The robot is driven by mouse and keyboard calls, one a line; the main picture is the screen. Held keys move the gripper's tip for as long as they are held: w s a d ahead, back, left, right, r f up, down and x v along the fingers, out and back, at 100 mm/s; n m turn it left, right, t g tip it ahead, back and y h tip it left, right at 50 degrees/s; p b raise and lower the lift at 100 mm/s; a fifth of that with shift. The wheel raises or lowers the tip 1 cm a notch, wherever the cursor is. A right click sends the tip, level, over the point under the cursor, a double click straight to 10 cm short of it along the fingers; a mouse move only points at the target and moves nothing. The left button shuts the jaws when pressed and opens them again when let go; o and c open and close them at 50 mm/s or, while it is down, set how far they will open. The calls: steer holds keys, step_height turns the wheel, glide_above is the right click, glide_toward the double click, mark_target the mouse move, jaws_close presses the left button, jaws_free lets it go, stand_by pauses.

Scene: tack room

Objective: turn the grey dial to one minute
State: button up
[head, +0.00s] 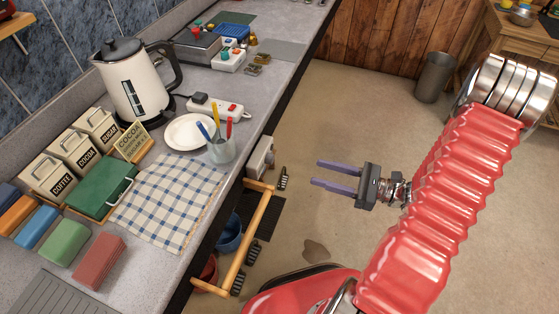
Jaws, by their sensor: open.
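I cannot make out a grey dial for certain in the head view. A small pale box (259,157) sits at the counter's front side, below the worktop edge; its face is too small to read. My gripper (317,173) is open and empty, its two purple fingers pointing left. It is over the floor, to the right of the pale box and apart from it. My red ribbed arm runs down the right side of the picture.
The grey counter (272,85) bears a kettle (132,85), a white plate (187,132), a pen cup (221,150), a checked cloth (168,200) and a power strip (216,108). A wooden rail (250,240) sticks out in front. A bin (434,78) stands behind on open floor.

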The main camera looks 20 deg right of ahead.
mark_target(273, 159)
steer(key=shift+x, duration=6.7)
steer(key=shift+c, duration=0.3)
steer(key=c, duration=1)
steer(key=shift+m, duration=0.4)
steer(key=m, duration=0.5)
steer(key=shift+w, duration=0.15)
steer(key=m, duration=0.6)
steer(key=shift+d, duration=0.1)
